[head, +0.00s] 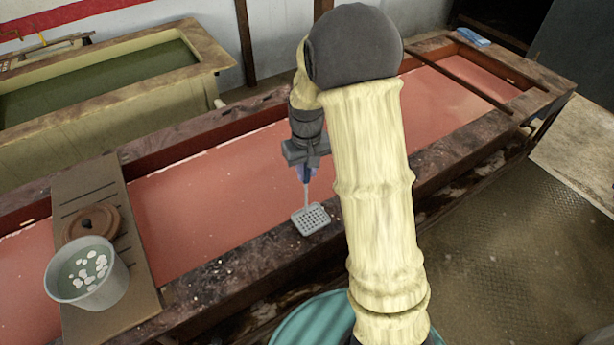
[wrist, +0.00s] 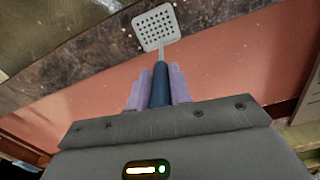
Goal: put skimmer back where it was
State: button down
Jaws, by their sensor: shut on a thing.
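The skimmer (head: 311,219) has a pale grey, square perforated head on a thin shaft. In the head view it hangs head-down from my gripper (head: 304,172), over the near rim of the long trough (head: 208,208) of red liquid. I cannot tell whether its head touches the rim. In the wrist view the skimmer head (wrist: 156,27) points away from me, and its dark blue handle (wrist: 160,85) sits between the purple fingers of my gripper (wrist: 159,88), which are shut on it.
A board (head: 75,190) with slots lies across the trough at left, bearing a brown round lid (head: 108,214) and a bucket (head: 105,292) with white pieces. A rail (head: 462,83) crosses the trough at right, near a blue cloth (head: 473,37). A green-filled tank (head: 110,80) stands behind.

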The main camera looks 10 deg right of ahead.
aim_at(307, 178)
jog(key=shift+f+p, duration=0.35)
jog(key=shift+f, duration=1.15)
jog(key=shift+f, duration=0.15)
jog(key=c, duration=1.3)
grip_release()
notch_tip(307, 178, up, 12)
jog(key=b, duration=0.2)
jog(key=shift+r+b, duration=0.2)
jog(key=shift+b, duration=0.2)
